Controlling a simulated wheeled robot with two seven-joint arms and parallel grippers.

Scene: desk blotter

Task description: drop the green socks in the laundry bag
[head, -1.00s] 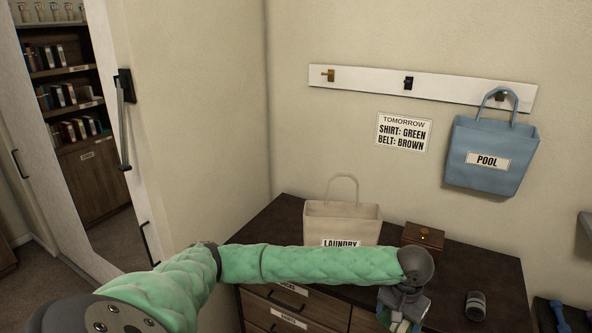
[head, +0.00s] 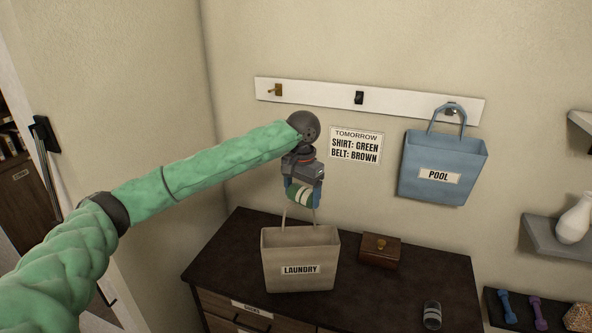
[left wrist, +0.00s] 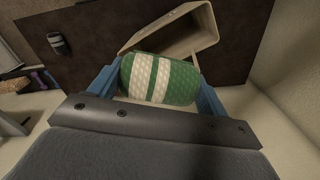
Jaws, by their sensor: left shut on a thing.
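My left gripper (head: 301,190) is shut on the green socks (head: 299,196), a rolled bundle with white stripes. In the left wrist view the green socks (left wrist: 160,79) sit between the two blue fingers. The beige bag labelled LAUNDRY (head: 299,262) stands upright on the dark dresser top, with its mouth open upward. The socks are in the air above the bag, near its upright handle. In the left wrist view the bag's open mouth (left wrist: 193,30) shows beyond the socks, partly hidden by them. My right gripper is not in view.
A small brown box (head: 380,251) with a knob stands right of the bag on the dresser (head: 425,280). A dark striped roll (head: 432,315) lies at the front right. A blue POOL bag (head: 441,170) hangs from the wall rail. The dresser's right part is mostly clear.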

